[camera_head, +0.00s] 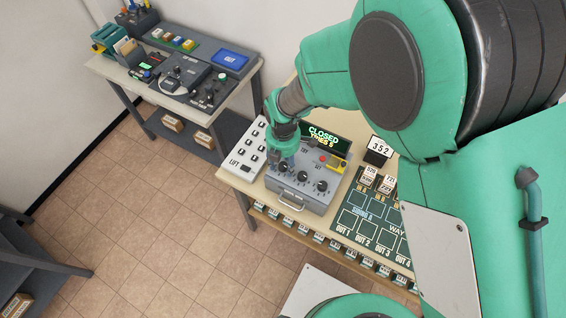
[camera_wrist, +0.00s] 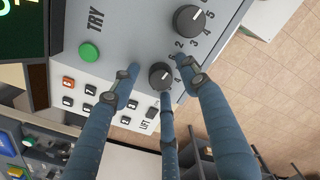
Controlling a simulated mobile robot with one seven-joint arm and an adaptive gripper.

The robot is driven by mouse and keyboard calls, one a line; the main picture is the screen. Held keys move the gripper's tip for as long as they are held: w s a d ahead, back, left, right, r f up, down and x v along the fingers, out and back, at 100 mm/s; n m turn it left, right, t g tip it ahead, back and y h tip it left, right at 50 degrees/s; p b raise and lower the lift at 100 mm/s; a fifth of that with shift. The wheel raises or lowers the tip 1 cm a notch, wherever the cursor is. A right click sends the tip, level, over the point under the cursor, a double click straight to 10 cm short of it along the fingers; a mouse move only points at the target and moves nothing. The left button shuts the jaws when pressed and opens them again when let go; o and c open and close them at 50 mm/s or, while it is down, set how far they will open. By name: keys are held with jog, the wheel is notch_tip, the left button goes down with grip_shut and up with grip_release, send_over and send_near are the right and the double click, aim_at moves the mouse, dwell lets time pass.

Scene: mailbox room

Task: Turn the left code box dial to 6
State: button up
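The grey code box (camera_head: 300,199) stands on the table, with a row of dark dials on its sloped face. The left dial (camera_wrist: 160,76) is black and round with a pale pointer mark; its exact setting is hard to read. The middle dial (camera_wrist: 188,19) shows beside it in the wrist view, and the middle (camera_head: 302,176) and right (camera_head: 321,186) dials show in the head view. My gripper (camera_wrist: 160,78) is open over the left dial, its blue fingers spread around it with gaps visible. In the head view my gripper (camera_head: 276,157) partly hides that dial.
A green button (camera_wrist: 89,52) marked TRY is on the box. A dark display (camera_head: 322,135) reads CLOSED. A white LIFT panel (camera_head: 244,152) stands close on the left. A sorting board (camera_head: 370,221) is to the right. Another table with devices (camera_head: 180,75) is at the back left.

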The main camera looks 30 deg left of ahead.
aim_at(283, 165)
jog(key=shift+r, duration=0.15)
notch_tip(283, 165, up, 12)
dwell(0.8)
dwell(0.5)
